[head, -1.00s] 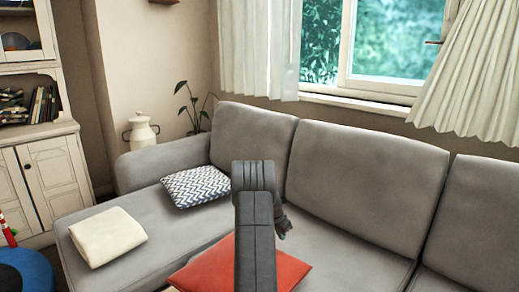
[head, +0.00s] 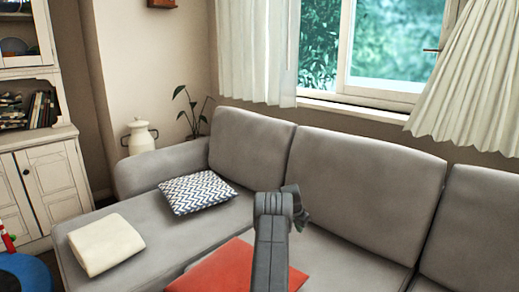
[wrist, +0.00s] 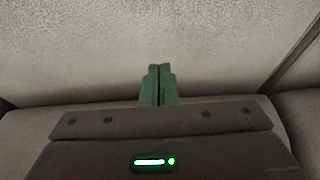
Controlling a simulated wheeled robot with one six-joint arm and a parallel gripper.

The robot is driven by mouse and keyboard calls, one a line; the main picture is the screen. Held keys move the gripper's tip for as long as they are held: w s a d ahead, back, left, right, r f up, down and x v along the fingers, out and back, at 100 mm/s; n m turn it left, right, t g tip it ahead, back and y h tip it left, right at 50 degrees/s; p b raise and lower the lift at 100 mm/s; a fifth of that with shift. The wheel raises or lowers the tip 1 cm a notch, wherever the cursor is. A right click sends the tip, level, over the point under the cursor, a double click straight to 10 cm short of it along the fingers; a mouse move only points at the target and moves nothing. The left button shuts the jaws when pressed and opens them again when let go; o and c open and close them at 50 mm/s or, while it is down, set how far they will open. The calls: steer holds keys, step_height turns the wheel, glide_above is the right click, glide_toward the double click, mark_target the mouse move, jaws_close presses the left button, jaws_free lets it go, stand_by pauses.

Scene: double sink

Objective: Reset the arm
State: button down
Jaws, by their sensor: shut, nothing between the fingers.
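My arm rises from the bottom middle of the head view, and its upper part stands in front of the grey sofa (head: 355,190). My gripper (wrist: 159,70) shows in the wrist view as two green fingers pressed together with nothing between them. Behind the fingertips in that view is a grey fabric surface that looks like the sofa. In the head view only a dark part of the wrist end shows beside the arm, and the fingers cannot be made out there.
A red cushion (head: 220,272) lies on the sofa seat beside my arm. A zigzag cushion (head: 197,192) and a cream folded cloth (head: 105,244) lie further left. A white cabinet (head: 55,180) stands at the left, and a window (head: 390,50) is behind the sofa.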

steer(key=shift+w+d+f, duration=0.1)
steer(key=shift+w+d, duration=0.2)
steer(key=shift+d, duration=0.1)
steer(key=p+v, duration=0.1)
steer(key=v, duration=0.7)
steer(key=shift+w+d+p, duration=0.2)
steer(key=shift+p, duration=0.15)
